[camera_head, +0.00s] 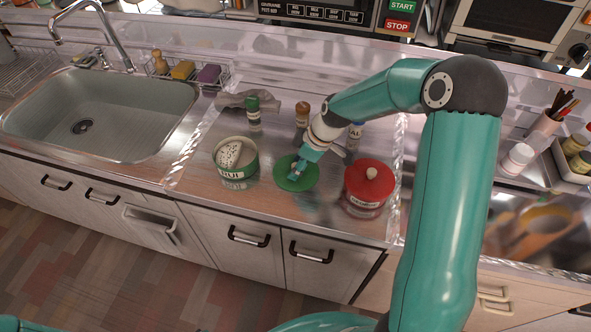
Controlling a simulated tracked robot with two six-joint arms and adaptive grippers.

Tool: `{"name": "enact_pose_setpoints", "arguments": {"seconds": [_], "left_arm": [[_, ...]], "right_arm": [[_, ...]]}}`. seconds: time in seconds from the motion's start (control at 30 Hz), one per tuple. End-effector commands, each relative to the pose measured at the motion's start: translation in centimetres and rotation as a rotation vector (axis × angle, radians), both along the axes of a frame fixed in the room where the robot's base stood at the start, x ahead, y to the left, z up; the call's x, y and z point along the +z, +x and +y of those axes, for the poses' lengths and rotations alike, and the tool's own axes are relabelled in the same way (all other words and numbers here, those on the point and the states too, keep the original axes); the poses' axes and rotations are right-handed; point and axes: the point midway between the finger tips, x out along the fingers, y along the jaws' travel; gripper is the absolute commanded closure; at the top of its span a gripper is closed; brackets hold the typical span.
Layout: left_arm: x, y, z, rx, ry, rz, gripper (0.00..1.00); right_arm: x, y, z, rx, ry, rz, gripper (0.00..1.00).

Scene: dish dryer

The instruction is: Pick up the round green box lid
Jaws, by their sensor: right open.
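The round green lid (306,181) lies flat on the steel counter, between an open green box (238,170) and a red-lidded jar (369,184). My right gripper (296,172) is over the lid, pointing down toward its middle, with its jaws open. It hides part of the lid and any knob there. I cannot tell whether the fingers touch the lid. The green box holds something white and speckled. My left gripper is not in view.
Small bottles with green (253,108), brown (302,112) and blue (356,130) caps stand behind the lid. A grey cloth (232,99) lies behind the box. The sink (110,112) is at the left. The counter's front edge is close to the lid.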

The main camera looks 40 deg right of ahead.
Motion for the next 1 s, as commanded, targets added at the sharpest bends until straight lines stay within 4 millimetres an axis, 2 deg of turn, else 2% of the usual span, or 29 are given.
{"name": "enact_pose_setpoints", "arguments": {"seconds": [0.23,0.27,0.53,1.0], "left_arm": [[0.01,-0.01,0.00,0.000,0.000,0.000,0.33],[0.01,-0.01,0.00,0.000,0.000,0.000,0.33],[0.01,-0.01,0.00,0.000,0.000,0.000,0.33],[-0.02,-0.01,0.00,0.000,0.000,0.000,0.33]], "right_arm": [[-0.24,0.05,0.00,-0.001,0.000,0.000,0.47],[-0.24,0.04,0.00,-0.001,0.000,0.000,0.50],[-0.25,0.01,-0.03,-0.002,0.000,0.000,0.95],[-0.01,-0.06,-0.09,-0.003,0.000,0.002,0.96]]}}
